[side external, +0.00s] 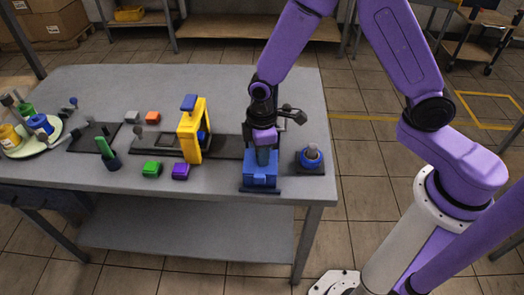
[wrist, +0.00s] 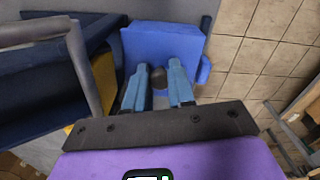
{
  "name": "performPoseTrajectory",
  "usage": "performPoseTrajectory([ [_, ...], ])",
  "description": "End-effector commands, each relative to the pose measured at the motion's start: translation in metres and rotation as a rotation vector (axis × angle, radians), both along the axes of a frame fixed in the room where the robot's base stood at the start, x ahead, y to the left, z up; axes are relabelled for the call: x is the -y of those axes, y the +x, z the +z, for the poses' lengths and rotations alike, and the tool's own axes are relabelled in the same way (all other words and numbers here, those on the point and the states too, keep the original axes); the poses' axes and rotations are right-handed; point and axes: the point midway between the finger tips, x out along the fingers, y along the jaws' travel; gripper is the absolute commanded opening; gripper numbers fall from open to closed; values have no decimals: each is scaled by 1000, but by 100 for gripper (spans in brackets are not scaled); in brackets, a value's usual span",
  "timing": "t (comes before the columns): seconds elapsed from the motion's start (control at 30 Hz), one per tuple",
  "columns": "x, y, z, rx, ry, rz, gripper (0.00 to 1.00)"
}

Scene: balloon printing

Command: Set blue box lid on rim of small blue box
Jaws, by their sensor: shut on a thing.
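The small blue box (side external: 260,181) stands near the table's front edge, right of the yellow machine. My gripper (side external: 263,163) points down directly over it. In the wrist view, its two light-blue fingers (wrist: 159,88) are shut on a dark round knob (wrist: 160,77). The knob is in front of a bright blue flat panel, which looks like the blue box lid (wrist: 165,38). A blue piece (wrist: 204,70) shows at the panel's right edge. The fingers hide part of the panel, and I cannot tell whether the lid touches the box rim.
The yellow machine (side external: 192,130) stands left of the box. The table (side external: 215,88) is clear behind.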

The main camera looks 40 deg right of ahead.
Motion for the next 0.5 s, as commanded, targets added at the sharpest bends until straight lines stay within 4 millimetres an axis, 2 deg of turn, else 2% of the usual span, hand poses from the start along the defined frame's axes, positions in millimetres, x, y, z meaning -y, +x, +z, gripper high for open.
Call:
performPoseTrajectory([
  [0.2, 0, 0, -2, 0, 0, 0, 0],
  [0.23, 0, 0, -2, 0, 0, 0, 30],
  [0.3, 0, 0, -2, 0, 0, 0, 53],
  [0.5, 0, 0, -2, 0, 0, 0, 53],
])
